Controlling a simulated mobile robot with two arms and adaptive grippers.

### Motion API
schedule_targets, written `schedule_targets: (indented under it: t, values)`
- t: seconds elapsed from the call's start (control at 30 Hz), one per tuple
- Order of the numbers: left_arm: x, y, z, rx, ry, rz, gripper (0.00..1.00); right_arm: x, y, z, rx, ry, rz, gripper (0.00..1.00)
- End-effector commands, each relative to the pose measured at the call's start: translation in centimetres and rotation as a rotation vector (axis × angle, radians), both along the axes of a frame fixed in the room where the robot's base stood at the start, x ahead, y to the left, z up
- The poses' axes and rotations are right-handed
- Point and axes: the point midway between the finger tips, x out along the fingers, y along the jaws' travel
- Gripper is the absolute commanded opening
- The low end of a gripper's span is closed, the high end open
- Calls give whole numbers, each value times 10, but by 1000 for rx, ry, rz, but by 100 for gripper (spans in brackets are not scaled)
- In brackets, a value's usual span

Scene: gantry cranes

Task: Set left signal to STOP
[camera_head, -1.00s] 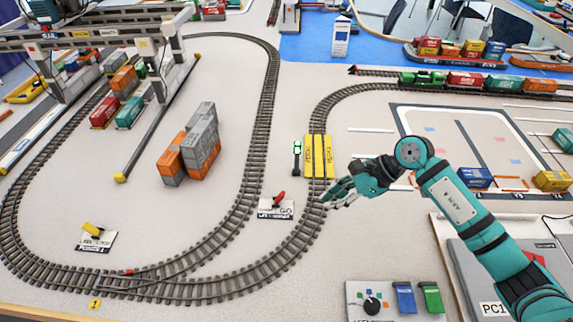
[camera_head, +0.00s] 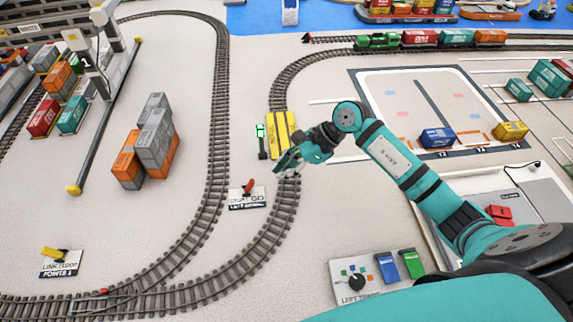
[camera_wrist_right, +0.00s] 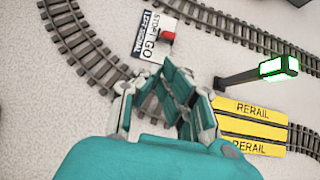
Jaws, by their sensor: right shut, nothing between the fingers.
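The left signal's control plate (camera_head: 248,198) lies on the layout between two tracks, with a red lever (camera_head: 248,186) on it. In the right wrist view the plate (camera_wrist_right: 150,45) reads STOP, GO and LEFT SIGNAL, and the red lever (camera_wrist_right: 168,34) is near its GO side. A signal post (camera_head: 261,140) beside the track shows green; its lit green head (camera_wrist_right: 278,67) also shows in the wrist view. My right gripper (camera_head: 284,168) is shut and empty, above the track to the right of the plate, apart from the lever. My left gripper is out of view.
A yellow rerail piece (camera_head: 282,135) sits on the track beside the signal. Stacked containers (camera_head: 146,140) stand inside the loop. A control box (camera_head: 375,275) is at the front.

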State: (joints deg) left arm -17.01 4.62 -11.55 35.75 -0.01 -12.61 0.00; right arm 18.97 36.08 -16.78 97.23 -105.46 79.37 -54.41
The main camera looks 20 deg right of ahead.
Motion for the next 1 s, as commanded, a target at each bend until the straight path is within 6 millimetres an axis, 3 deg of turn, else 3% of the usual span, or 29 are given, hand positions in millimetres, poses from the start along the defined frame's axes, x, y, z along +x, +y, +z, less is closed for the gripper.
schedule_targets:
  t: [0.2,0.4,1.0]
  values:
    - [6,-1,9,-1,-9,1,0,7,27,-27,3,3,1,0]
    - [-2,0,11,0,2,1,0,11,39,-44,0,1,-1,0]
    - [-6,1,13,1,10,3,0,12,41,-44,-23,4,3,0]
